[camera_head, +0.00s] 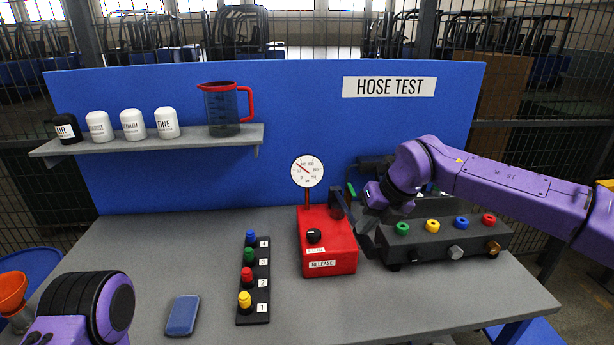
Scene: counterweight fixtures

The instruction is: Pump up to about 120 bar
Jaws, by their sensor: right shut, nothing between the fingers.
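The red hand pump (328,245) stands mid-table, with a black knob (314,236) on top and a label reading RELEASE on its front. Its round white gauge (307,171) stands on a red stem; the needle points to the upper left, and the scale is too small to read. A dark lever (338,205) rises at the pump's right side. My right gripper (364,226) is shut and empty just right of the pump, close to the lever; I cannot tell whether they touch. A purple part of my left arm shows at bottom left; its gripper is out of view.
A dark manifold (440,238) with coloured rings stands right of the pump. A black strip (262,280) with coloured, numbered caps and a blue pad (183,315) lie left. A jug (224,112) and several bottles stand on the shelf (190,141).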

